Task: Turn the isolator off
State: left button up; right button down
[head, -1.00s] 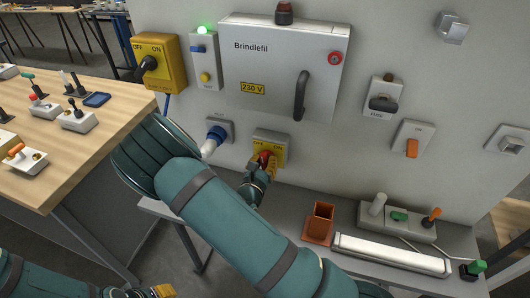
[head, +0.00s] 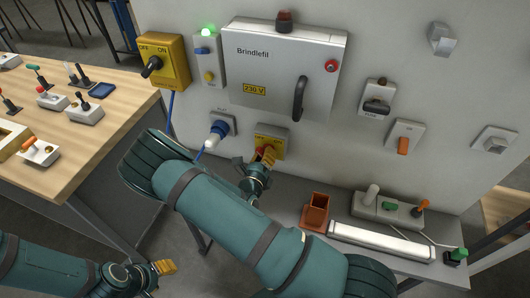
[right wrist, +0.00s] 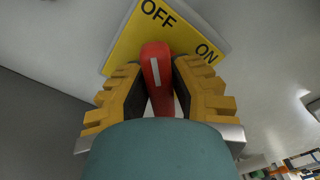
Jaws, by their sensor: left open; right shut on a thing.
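The lower yellow isolator (head: 280,133) is on the grey wall panel, with a red handle (head: 261,150). My right gripper (head: 267,156) is shut on this handle. In the right wrist view the red handle (right wrist: 152,58), with a white stripe, stands between the two yellow fingers (right wrist: 160,88). Its visible end points up the picture, towards the OFF word on the yellow plate (right wrist: 180,25); ON is to the right. My forearm hides the handle's lower part there. My left gripper (head: 165,268) is open and empty at the lower left, away from the panel.
Another yellow OFF/ON switch (head: 173,52) with a black handle is at upper left. A blue-and-white plug (head: 216,133) sits left of the isolator. A grey cabinet (head: 280,70) is above. A shelf holds an orange-brown holder (head: 316,212) and a white bar (head: 380,240). A wooden table (head: 85,150) stands left.

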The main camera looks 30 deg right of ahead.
dwell(0.4)
jog(key=c, duration=0.8)
grip_release()
jog(key=v, duration=1.1)
jog(key=shift+s+a, duration=0.25)
jog(key=shift+a, duration=0.1)
